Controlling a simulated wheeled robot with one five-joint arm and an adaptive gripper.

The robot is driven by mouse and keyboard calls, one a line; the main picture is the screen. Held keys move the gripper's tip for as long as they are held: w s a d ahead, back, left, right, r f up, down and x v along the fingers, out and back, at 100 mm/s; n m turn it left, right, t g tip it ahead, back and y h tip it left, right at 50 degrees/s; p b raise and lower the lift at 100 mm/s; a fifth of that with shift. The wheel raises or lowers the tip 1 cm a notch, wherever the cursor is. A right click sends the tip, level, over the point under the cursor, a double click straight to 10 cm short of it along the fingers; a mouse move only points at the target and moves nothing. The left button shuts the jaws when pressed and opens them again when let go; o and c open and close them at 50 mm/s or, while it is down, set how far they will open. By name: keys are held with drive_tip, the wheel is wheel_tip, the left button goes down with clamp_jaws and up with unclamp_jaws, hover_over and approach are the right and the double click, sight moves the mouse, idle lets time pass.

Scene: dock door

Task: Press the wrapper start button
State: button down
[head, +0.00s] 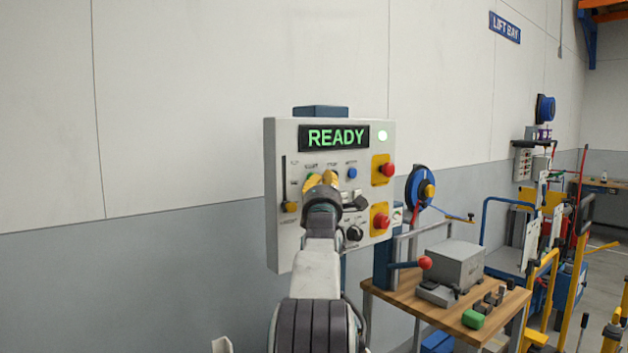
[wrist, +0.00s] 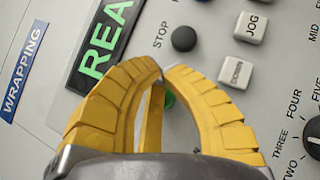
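The control panel (head: 282,240) is a pale box with a lit green READY display (head: 336,137), which shows partly in the wrist view (wrist: 105,40). The black button labelled STOP (wrist: 184,38) sits just beyond my fingertips in that view. My gripper (head: 321,180) is in front of the panel's upper middle, its yellow fingertips closed together (wrist: 162,70) and empty. I cannot tell whether they touch the panel.
Close by are white JOG (wrist: 251,27) and DOWN (wrist: 235,72) switches and a black dial (wrist: 314,137). The panel also has a blue button (head: 352,173), two red knobs on yellow plates (head: 380,181) and a left slider (head: 289,206). A wooden bench (head: 395,292) stands right.

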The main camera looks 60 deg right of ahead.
drive_tip(key=shift+w+d, duration=0.2)
drive_tip(key=shift+w, duration=0.2)
idle(1.3)
